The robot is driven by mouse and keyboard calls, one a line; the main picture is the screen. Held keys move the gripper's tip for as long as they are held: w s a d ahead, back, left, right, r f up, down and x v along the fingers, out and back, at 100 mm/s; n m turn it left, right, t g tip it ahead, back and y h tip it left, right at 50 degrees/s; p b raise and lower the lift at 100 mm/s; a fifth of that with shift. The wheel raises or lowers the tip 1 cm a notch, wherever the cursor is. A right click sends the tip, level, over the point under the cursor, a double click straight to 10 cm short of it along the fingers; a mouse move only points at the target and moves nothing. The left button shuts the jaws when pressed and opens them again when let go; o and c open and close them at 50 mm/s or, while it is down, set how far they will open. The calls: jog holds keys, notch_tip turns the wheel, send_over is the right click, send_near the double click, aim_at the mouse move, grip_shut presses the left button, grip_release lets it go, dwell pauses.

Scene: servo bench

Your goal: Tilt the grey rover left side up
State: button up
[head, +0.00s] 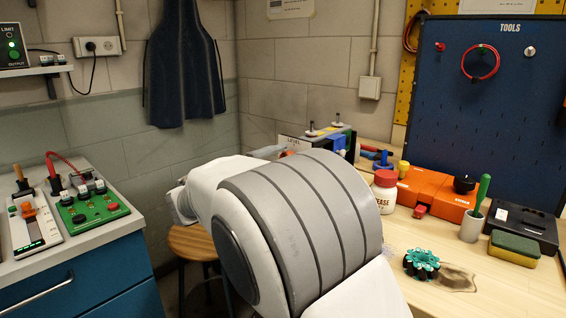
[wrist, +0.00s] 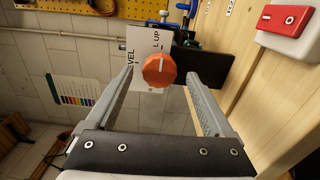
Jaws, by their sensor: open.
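In the wrist view, my gripper (wrist: 160,74) is open, with a grey finger on each side of an orange knob (wrist: 159,71). The knob has a pale pointer line and sits in front of a white panel (wrist: 142,42) lettered "LEVEL" and "L UP". Gaps show between knob and fingers; depth is hard to tell. A dark block (wrist: 215,68) lies behind the right finger. I cannot make out the grey rover for certain in either view.
An orange box (head: 435,192), a grease bottle (head: 384,192), a teal wheel (head: 421,262), a grey cup (head: 471,227) and a sponge (head: 514,249) stand on the right bench. A wooden stool (head: 190,242) is left of my arm. Bare wood shows at the bench front.

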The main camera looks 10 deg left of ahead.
jog(key=p+v, duration=0.2)
jog(key=v, duration=1.3)
jog(key=shift+s+p, duration=0.2)
jog(key=shift+p, duration=0.2)
jog(key=shift+a+r, duration=0.1)
jog(key=s+d+m+g, duration=0.1)
jog(key=d+g, duration=0.2)
jog(key=d, duration=0.5)
jog(key=s+d+f+m+g+y, duration=0.1)
jog(key=d+g, duration=0.2)
jog(key=d, duration=0.4)
jog(key=s+d+f+m+g, duration=0.1)
jog(key=s+d+m+g, duration=0.1)
jog(key=d, duration=0.6)
jog(key=shift+d+g+y, duration=0.3)
jog(key=shift+g+y, duration=0.1)
jog(key=s+d+f+m+y, duration=0.2)
jog(key=s+d+m+y, duration=0.2)
jog(key=s, duration=0.5)
jog(key=s+d+f+m+y, duration=0.25)
jog(key=s+d+y, duration=0.2)
jog(key=s, duration=0.35)
notch_tip(320, 180, up, 21)
jog(key=p, duration=2.1)
jog(key=shift+s+a+r+m, duration=0.2)
jog(key=shift+a+m, duration=0.15)
jog(key=shift+a, duration=0.05)
